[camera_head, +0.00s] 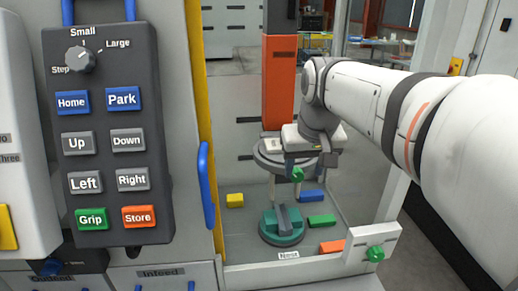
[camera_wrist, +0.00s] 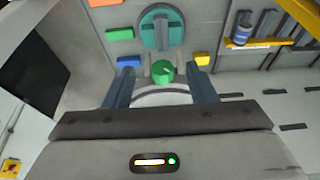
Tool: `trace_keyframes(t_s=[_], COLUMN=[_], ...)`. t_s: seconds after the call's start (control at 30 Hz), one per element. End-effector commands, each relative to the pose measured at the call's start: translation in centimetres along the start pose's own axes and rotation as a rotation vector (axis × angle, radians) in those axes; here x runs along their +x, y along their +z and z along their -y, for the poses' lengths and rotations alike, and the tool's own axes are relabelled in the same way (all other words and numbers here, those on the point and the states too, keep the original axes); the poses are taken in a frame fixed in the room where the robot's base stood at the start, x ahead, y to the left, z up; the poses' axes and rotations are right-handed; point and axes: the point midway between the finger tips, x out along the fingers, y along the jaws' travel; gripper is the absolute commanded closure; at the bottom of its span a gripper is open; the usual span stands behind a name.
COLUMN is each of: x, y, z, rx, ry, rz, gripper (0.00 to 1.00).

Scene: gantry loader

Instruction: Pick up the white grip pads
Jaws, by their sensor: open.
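My gripper (camera_wrist: 160,69) is open in the wrist view, with its two blue-grey fingers apart and a green knob (camera_wrist: 162,73) showing in the gap between the fingertips. I cannot tell whether they touch it. In the head view the green knob (camera_head: 297,174) shows below my wrist, beside the round grey disc (camera_head: 268,157) under the orange column. Part of a pale ring (camera_wrist: 160,94) lies between the fingers in the wrist view. I cannot make out the white grip pads for certain; my wrist hides part of that area.
A button panel (camera_head: 107,192) and blue handle (camera_head: 206,185) stand left; a white bracket (camera_head: 358,258) is at front right.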

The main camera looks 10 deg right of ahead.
Motion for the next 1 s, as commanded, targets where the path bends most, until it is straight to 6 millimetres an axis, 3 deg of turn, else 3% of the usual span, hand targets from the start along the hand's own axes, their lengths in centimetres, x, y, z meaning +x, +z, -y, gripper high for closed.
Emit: trace_keyframes(t_s=[0.03,0.1,0.2,0.33,0.57,1.0], x=[0.0,-0.9,-2.0,-2.9,-2.8,2.9], y=[-2.6,-5.6,-9.0,-11.9,-13.6,-13.9], z=[0.1,0.2,0.3,0.4,0.5,0.0], rx=[-0.001,-0.001,0.0,0.0,0.001,0.002], ry=[0.0,0.0,0.0,-0.001,-0.001,-0.001], rz=[-0.011,-0.025,-0.041,-0.055,-0.064,-0.064], gripper=[0.49,0.49,0.49,0.49,0.49,0.49])
